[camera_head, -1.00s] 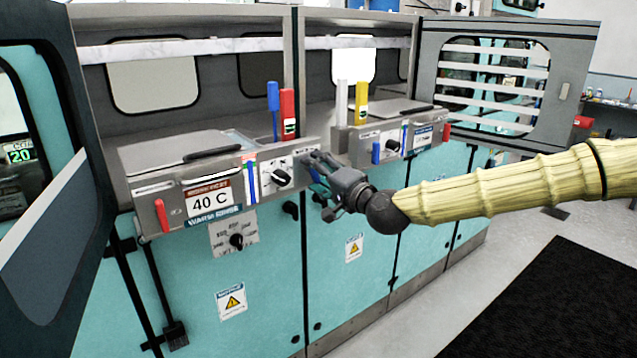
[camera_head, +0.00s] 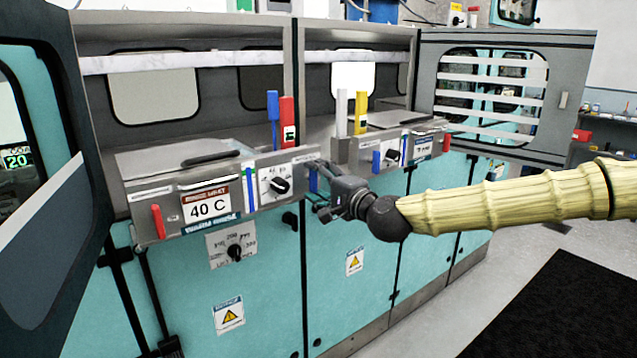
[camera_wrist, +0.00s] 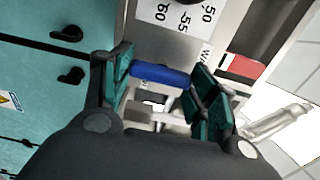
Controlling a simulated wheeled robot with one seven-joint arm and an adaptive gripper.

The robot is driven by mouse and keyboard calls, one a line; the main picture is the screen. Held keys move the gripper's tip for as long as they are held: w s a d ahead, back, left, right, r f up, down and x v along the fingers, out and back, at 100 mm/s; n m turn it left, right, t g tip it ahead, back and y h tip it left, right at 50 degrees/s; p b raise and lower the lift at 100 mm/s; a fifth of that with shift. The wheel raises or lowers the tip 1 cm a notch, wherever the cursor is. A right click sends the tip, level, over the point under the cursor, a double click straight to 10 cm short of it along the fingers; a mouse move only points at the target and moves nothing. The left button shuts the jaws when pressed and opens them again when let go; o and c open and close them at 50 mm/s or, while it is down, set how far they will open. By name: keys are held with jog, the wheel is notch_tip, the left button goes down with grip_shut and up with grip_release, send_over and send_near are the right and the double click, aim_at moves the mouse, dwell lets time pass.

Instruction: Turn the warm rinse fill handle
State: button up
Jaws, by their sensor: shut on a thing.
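The warm rinse module panel (camera_head: 160,199) has a 40 C display (camera_head: 208,207) and a partly readable rinse label. A blue handle (camera_head: 313,180) is at its right end, partly hidden by my gripper (camera_head: 322,184) in the head view. In the wrist view, the blue handle (camera_wrist: 160,75) lies crosswise between the green pads of my gripper (camera_wrist: 162,82). My gripper is shut on it, with the handle's ends against the pads.
A black knob (camera_head: 279,186) is left of the handle. A red handle (camera_head: 157,222) is at the panel's left end. A neighbouring module panel (camera_head: 422,144) is to the right. An open door (camera_head: 40,240) stands at left. Floor around the black mat (camera_head: 550,310) is clear.

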jog(key=o, duration=1)
jog(key=v, duration=1.2)
